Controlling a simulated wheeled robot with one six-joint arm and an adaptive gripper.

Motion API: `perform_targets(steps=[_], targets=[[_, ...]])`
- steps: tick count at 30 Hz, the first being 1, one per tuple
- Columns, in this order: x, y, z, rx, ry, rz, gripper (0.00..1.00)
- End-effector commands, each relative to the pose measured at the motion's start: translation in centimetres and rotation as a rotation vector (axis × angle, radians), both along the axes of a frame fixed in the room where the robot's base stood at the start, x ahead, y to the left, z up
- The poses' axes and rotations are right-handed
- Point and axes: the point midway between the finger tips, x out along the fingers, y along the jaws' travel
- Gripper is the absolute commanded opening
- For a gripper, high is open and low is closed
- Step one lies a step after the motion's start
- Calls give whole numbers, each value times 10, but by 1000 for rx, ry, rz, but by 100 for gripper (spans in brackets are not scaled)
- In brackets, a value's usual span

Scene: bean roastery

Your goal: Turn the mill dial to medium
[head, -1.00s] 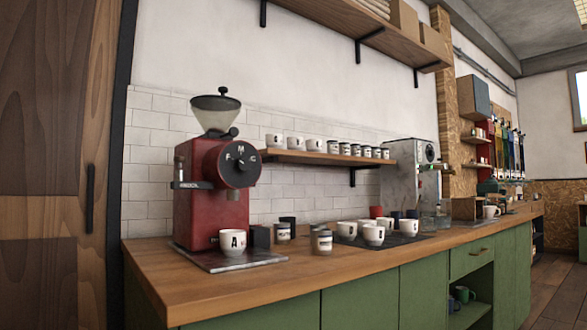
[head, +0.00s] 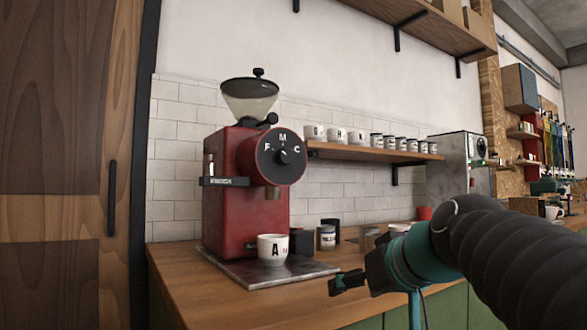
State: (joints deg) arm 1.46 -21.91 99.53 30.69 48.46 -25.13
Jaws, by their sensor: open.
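The red mill (head: 225,215) stands on the counter at the left of the head view, with a clear hopper (head: 250,98) on top. Its round black dial (head: 262,165) faces forward, marked F at left, M at top and C at right. A small black knob (head: 285,157) sits at the dial's centre. I cannot tell which letter it points to. My gripper (head: 334,284) is low at the right of the mill, empty and open, its fingers toward the left. It is apart from the dial and lower than it.
A white cup marked A (head: 272,249) stands on the metal tray (head: 310,269) below the dial. Jars (head: 326,238) stand behind my gripper. A wall shelf (head: 360,152) with cups and jars is right of the dial. The counter (head: 200,290) is clear at the front left.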

Motion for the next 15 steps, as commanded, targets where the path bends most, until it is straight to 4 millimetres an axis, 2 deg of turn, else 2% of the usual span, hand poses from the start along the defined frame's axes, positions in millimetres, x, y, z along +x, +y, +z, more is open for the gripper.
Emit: perform_targets(steps=[1, 3, 6, 10, 12, 15], targets=[[17, 6, 31, 18, -64, 27, 67], [35, 14, 74, 40, -156, 66, 67], [53, 24, 128, 64, -279, 117, 67], [66, 33, 181, 87, -408, 165, 67], [69, 36, 200, 94, -458, 184, 67], [71, 38, 217, 100, -503, 199, 67]])
